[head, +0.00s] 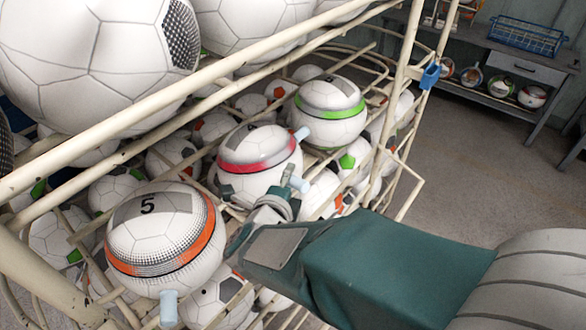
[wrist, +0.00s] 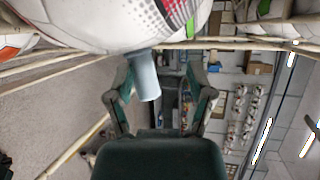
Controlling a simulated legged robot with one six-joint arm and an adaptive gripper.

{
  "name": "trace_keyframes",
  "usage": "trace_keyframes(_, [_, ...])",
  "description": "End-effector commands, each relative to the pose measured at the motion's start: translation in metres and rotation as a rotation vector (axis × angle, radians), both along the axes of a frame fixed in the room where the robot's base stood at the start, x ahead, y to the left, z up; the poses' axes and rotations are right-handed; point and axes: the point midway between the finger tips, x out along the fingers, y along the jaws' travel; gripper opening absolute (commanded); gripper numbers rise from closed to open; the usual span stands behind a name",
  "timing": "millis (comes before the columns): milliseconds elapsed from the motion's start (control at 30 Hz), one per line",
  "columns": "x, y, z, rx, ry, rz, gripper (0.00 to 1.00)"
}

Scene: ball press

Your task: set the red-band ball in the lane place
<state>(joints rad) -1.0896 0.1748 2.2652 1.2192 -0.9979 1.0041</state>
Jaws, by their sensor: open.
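The red-band ball (head: 260,158) sits in the middle of a row of three banded balls on the wire rack, between the orange-band ball (head: 165,238) marked 5 and the green-band ball (head: 330,110). A pale blue peg (head: 299,184) sticks out from the red-band ball. My gripper (head: 272,203) is at the near side of this ball. In the wrist view the ball's underside (wrist: 110,22) fills the top, and its peg (wrist: 145,76) shows between my open fingers (wrist: 162,78), closer to the left one. I cannot tell whether they touch. No lane place can be made out.
Cream rack rails (head: 150,107) cross in front of and above the row. Many loose balls lie in the wire basket below. A large ball (head: 95,50) is close at upper left. A workbench (head: 500,65) stands at the back right, with open floor (head: 480,160) before it.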

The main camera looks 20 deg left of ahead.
Motion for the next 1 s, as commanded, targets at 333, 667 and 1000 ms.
trace_keyframes(333, [-0.059, -0.008, 0.015, 0.001, -0.001, 0.003, 0.69])
trace_keyframes(667, [-0.066, -0.009, 0.016, -0.002, 0.0, -0.001, 0.69])
trace_keyframes(1000, [-0.016, -0.037, 0.053, -0.141, 0.014, 0.243, 0.69])
